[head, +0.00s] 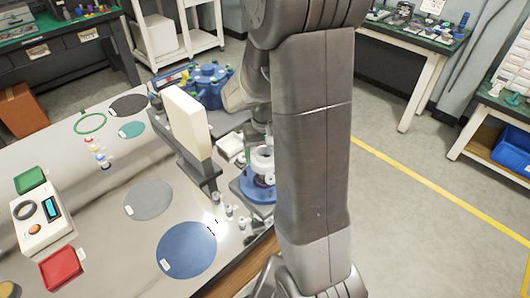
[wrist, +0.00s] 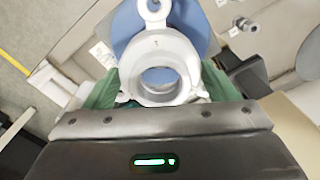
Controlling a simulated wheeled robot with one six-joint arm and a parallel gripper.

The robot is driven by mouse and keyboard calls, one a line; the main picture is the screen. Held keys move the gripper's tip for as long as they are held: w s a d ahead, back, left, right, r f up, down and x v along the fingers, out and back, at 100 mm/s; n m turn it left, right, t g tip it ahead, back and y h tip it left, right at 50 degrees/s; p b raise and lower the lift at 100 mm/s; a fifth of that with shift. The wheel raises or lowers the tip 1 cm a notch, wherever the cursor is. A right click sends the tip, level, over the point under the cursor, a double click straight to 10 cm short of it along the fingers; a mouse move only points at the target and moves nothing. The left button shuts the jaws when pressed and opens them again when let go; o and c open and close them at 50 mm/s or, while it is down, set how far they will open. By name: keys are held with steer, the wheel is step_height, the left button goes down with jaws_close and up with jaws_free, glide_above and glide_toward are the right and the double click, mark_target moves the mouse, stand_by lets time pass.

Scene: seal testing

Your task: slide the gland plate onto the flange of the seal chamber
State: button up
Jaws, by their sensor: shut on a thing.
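My gripper (wrist: 158,97) is at the bottom of the wrist view, its green finger pads either side of a pale grey ring, which I take to be the gland plate (wrist: 188,57). It is shut on this ring. Through the bore I see blue. A blue round base (wrist: 122,22) lies beyond the ring, with a small pale eyelet overlapping it at the top. In the head view the blue base (head: 250,188) of the seal chamber bears a white round part (head: 262,160). My arm hides the gripper there; whether the plate touches the flange is unclear.
A pale upright panel (head: 187,122) on a dark stand is left of the chamber. Several small fittings (head: 230,209) lie in front of it. A blue round holder (head: 208,80) stands behind. Grey (head: 148,199) and blue (head: 187,250) discs lie on the fairly open bench at left.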

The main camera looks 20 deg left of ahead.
steer(key=shift+f+b, duration=1.15)
steer(key=shift+f, duration=0.35)
steer(key=shift+f, duration=0.15)
steer(key=shift+f+b, duration=0.65)
steer(key=shift+f, duration=0.1)
steer(key=shift+f, duration=0.1)
steer(key=shift+f, duration=0.15)
steer(key=o, duration=1.2)
